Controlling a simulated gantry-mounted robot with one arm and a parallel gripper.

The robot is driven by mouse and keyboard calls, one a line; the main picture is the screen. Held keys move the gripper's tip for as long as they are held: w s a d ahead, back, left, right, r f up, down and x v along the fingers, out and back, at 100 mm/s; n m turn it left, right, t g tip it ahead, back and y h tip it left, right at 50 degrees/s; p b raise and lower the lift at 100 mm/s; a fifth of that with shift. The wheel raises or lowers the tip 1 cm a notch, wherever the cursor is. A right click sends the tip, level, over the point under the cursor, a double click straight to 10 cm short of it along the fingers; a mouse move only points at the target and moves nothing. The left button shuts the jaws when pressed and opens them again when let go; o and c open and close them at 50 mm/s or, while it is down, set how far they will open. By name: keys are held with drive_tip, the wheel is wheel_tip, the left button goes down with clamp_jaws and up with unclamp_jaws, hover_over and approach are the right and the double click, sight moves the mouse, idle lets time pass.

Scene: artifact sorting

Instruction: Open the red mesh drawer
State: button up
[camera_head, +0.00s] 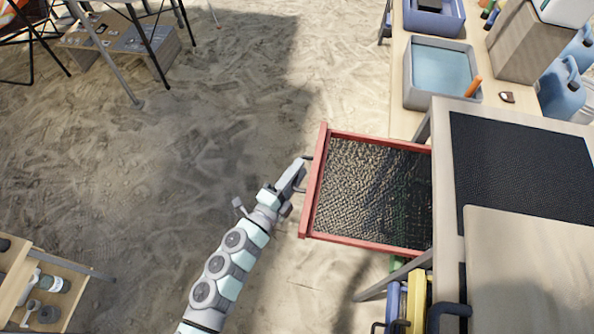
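The red mesh drawer (318,185) is a red-framed tray with a dark mesh floor. It sticks out to the left from under the table on the right, so it stands open by a good length. My gripper (302,174) is at the drawer's left front edge, beside the dark handle (307,158). The fingers are small in this view and partly hidden by my wrist, so I cannot tell whether they are open or shut on the handle. My arm reaches up from the bottom of the picture.
The table (450,190) carries a black mat (520,165) and a beige board (530,260). Behind it are a grey basin of water (408,85) and a wooden box (520,45). Yellow and blue cases (416,295) stand below the drawer. A shelf (15,275) is at lower left.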

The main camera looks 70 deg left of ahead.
drive_tip(key=shift+s, duration=0.15)
drive_tip(key=p+v, duration=0.2)
drive_tip(key=v, duration=0.8)
drive_tip(key=shift+s+d, duration=0.2)
idle(0.3)
